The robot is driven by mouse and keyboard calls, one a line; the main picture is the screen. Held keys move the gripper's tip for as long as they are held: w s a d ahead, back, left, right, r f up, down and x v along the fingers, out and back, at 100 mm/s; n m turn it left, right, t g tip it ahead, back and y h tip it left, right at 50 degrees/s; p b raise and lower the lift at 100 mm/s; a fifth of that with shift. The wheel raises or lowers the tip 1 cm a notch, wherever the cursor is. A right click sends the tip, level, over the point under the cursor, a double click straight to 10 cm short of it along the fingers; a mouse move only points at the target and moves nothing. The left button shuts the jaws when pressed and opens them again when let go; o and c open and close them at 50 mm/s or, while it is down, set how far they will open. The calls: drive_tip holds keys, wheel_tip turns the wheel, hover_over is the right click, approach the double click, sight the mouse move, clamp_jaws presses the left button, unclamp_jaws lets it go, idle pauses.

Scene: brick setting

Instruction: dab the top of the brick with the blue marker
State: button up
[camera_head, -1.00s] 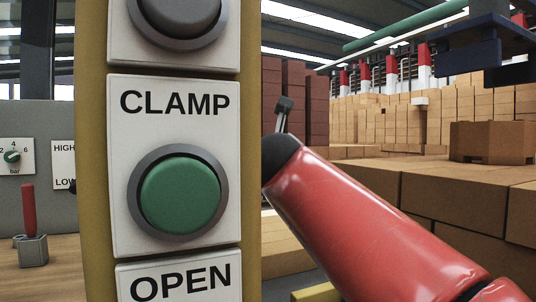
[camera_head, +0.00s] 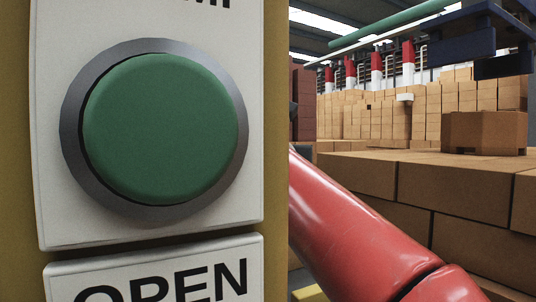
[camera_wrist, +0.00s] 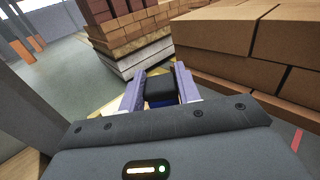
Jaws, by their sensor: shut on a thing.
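My gripper (camera_wrist: 160,92) shows in the wrist view, with its two pale lilac fingers closed on a dark block-like thing (camera_wrist: 159,86) that has some blue at its lower side. It may be the blue marker, but its tip is hidden. In the head view the gripper is hidden behind the yellow post, and only my red arm shows beside it. Many bricks or brick-like blocks are stacked in view, and I cannot tell which one is the task's brick. No marker dab is visible.
A yellow post (camera_head: 276,150) fills the left of the head view, very near, with a green button (camera_head: 160,130) and an OPEN plate (camera_head: 160,272). Tan blocks (camera_head: 440,190) are stacked at right. Open grey floor (camera_wrist: 75,70) lies left in the wrist view.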

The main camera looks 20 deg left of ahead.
wheel_tip(320, 180, down, 7)
drive_tip(key=d+m+h+b, duration=0.1)
drive_tip(key=d+b, duration=0.1)
drive_tip(key=b, duration=0.5)
drive_tip(key=shift+w+f+h, duration=0.15)
drive_tip(key=shift+w+h, duration=0.25)
drive_tip(key=shift+f+b, duration=0.45)
drive_tip(key=shift+f, duration=0.05)
idle(1.2)
wheel_tip(320, 180, up, 7)
drive_tip(key=p, duration=0.7)
idle(1.0)
